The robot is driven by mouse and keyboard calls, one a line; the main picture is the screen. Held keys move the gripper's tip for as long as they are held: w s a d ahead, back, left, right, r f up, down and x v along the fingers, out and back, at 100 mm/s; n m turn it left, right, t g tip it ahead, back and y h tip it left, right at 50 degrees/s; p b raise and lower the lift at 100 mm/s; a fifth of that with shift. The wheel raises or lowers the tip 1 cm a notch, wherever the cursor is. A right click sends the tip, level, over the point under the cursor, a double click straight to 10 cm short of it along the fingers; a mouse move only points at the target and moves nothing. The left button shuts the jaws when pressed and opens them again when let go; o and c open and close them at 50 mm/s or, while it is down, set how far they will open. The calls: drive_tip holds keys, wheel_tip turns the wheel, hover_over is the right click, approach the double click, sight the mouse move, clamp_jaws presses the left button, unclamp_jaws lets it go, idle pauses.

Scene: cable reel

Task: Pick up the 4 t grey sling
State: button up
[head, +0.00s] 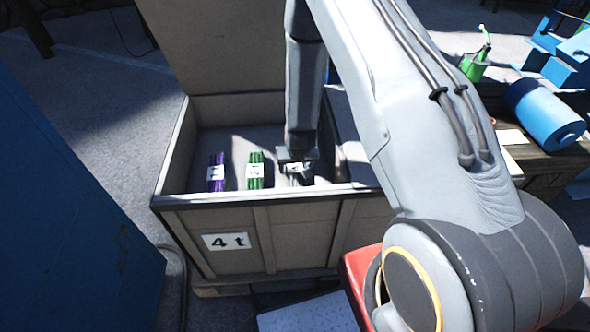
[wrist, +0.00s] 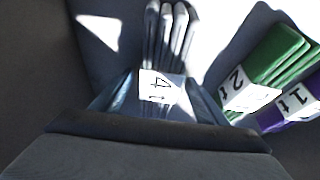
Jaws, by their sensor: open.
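The grey sling (wrist: 172,35) is a folded bundle with a white tag marked 4 t, at the top middle of the wrist view. In the head view its tag (head: 293,170) shows partly behind my gripper, inside the open crate (head: 285,232). My gripper (head: 299,172) is down in the crate at this sling. In the wrist view my gripper (wrist: 160,98) is open, with the tagged part of the sling between its fingers. The lower part of the sling is hidden by the gripper body.
A green sling (head: 256,170) tagged 2 and a purple sling (head: 217,172) tagged 1 lie left of my gripper in the crate. The crate's front wall carries a 4 t label (head: 227,241). A blue cylinder (head: 545,114) lies on a bench at right.

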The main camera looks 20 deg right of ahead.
drive_tip(key=c, duration=1.6)
drive_tip(key=shift+c, duration=0.2)
drive_tip(key=shift+r, duration=0.15)
